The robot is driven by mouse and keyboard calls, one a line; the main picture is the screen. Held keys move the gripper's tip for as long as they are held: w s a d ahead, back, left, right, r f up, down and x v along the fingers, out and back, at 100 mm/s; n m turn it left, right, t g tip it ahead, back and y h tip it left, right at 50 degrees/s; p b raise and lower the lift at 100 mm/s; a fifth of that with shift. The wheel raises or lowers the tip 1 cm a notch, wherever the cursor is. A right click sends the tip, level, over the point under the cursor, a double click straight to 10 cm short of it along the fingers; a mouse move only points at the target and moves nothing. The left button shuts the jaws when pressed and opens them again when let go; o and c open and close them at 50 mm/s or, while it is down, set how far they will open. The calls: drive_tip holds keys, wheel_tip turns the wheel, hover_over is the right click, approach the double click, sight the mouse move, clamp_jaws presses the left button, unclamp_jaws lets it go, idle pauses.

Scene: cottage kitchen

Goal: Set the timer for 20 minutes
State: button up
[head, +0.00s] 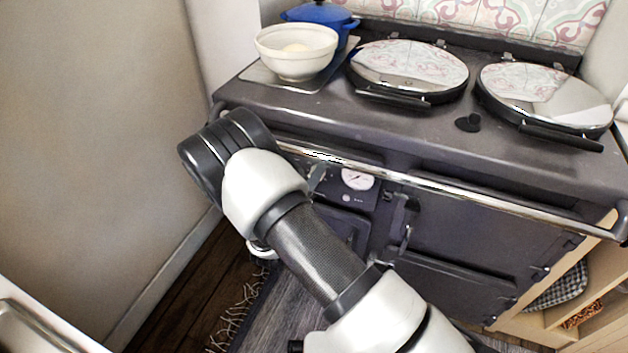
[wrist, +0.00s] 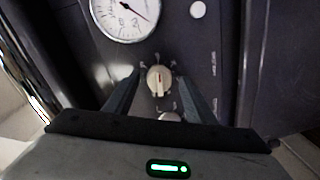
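My gripper (wrist: 159,73) is open, with one finger on each side of the knob and a visible gap on both sides. How far the fingertips are from the panel is hard to tell. In the head view my own arm hides the knob and most of the gripper.
A round white gauge (wrist: 124,14) is above the knob; it also shows in the head view (head: 357,179). A steel rail (head: 440,185) runs along the cooker front above the panel. A white bowl (head: 296,66) and blue pot (head: 320,14) stand on top. A wall is at left.

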drive_tip(key=p+v, duration=0.2)
drive_tip(key=v, duration=1.5)
drive_tip(key=shift+s, duration=0.2)
drive_tip(key=shift+r, duration=0.1)
